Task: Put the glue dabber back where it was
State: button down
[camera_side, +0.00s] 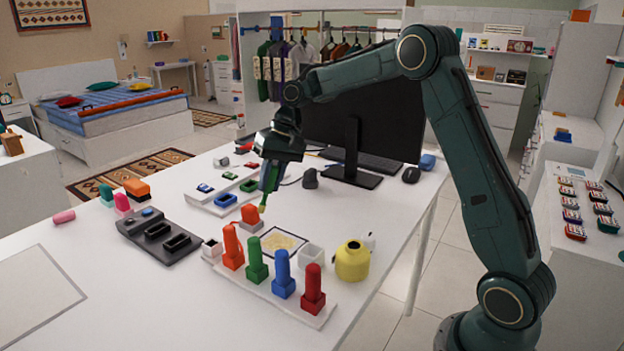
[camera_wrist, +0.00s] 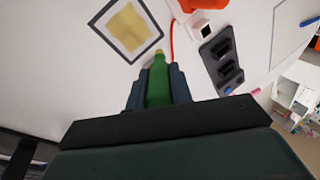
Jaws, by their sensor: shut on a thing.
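The glue dabber, a green handle with a pale yellowish tip (camera_side: 264,201), is held tip-down by my gripper (camera_side: 269,178) above the white table. In the wrist view the green handle (camera_wrist: 158,82) lies between the two dark fingers of my gripper (camera_wrist: 159,92), its tip pointing away from me. A dark-framed square with a yellowish patch (camera_side: 268,237) lies flat on the table near the dabber; it also shows in the wrist view (camera_wrist: 107,15). I cannot tell whether the tip touches anything.
Orange, green, blue and red stamps (camera_side: 283,276) stand in a row at the front on a white base. A black tray with slots (camera_side: 158,236) lies to the left. An orange block (camera_side: 251,217) is close by my gripper. A monitor (camera_side: 366,110) and keyboard are behind.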

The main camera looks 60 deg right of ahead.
jog(key=shift+s+r, duration=0.3)
jog(key=shift+r, duration=0.15)
jog(key=s+a+r+m+g+h, duration=0.2)
jog(key=s+a+r+m+h, duration=0.1)
jog(key=s+r+m, duration=0.8)
notch_tip(320, 180, down, 15)
jog(key=s+n, duration=0.1)
jog(key=s, duration=0.1)
jog(key=shift+a+r+n, duration=0.15)
jog(key=shift+n, duration=0.25)
jog(key=shift+f, duration=2.15)
jog(key=shift+f, duration=0.15)
